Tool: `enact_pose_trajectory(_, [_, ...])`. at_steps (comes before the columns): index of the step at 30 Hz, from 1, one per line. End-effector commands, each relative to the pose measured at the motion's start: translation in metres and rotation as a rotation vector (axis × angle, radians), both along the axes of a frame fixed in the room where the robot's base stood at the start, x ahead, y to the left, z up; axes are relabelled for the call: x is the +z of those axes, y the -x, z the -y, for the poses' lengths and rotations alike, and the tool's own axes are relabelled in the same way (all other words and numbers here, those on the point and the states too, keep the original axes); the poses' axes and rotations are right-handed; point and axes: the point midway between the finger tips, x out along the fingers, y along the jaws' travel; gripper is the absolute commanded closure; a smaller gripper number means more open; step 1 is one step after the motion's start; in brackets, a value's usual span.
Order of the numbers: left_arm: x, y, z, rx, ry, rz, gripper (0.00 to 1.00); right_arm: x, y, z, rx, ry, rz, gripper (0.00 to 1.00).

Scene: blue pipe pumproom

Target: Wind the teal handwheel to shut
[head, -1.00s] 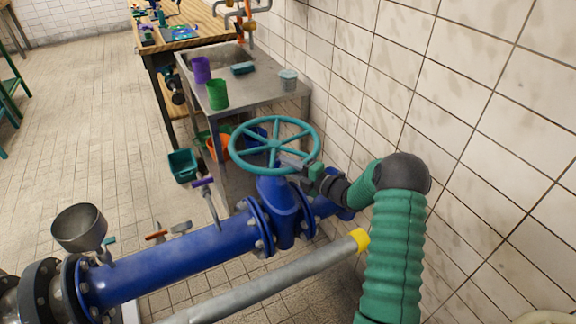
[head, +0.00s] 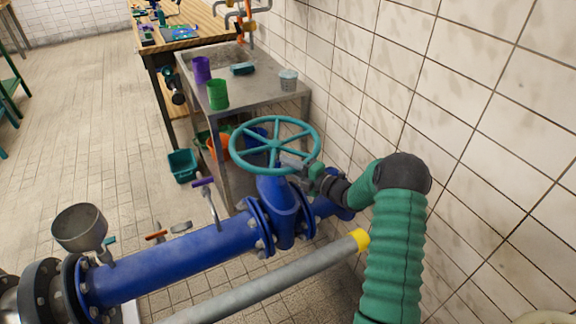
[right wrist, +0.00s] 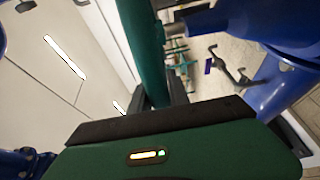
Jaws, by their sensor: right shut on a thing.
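The teal handwheel (head: 236,162) is a spoked ring on top of the blue valve (head: 283,205), near the middle of the head view. My right gripper (head: 294,162) reaches in from the right and is shut on the wheel's near right rim. In the right wrist view the teal rim (right wrist: 143,50) runs down between the fingers of my right gripper (right wrist: 158,102). The fingertips are partly hidden by the gripper body. My left gripper does not show in the head view.
The blue pipe (head: 175,262) runs to the lower left, with a grey funnel (head: 80,228) on it. A grey pole with a yellow end (head: 360,239) crosses in front. A metal sink table (head: 262,95) stands behind the wheel. The tiled wall (head: 470,110) is close on the right.

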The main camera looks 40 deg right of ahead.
Motion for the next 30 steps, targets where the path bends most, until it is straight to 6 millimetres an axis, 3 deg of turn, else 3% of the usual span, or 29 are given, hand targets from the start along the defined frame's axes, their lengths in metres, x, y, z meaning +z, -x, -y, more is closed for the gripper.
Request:
enact_pose_trajectory(17, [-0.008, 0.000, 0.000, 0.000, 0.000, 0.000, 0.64, -0.005, -0.001, -0.005, -0.067, 0.001, -0.010, 1.00])
enact_pose_trajectory(30, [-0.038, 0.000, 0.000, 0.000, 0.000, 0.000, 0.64, -0.010, -0.017, -0.038, -0.290, 0.000, -0.010, 1.00])
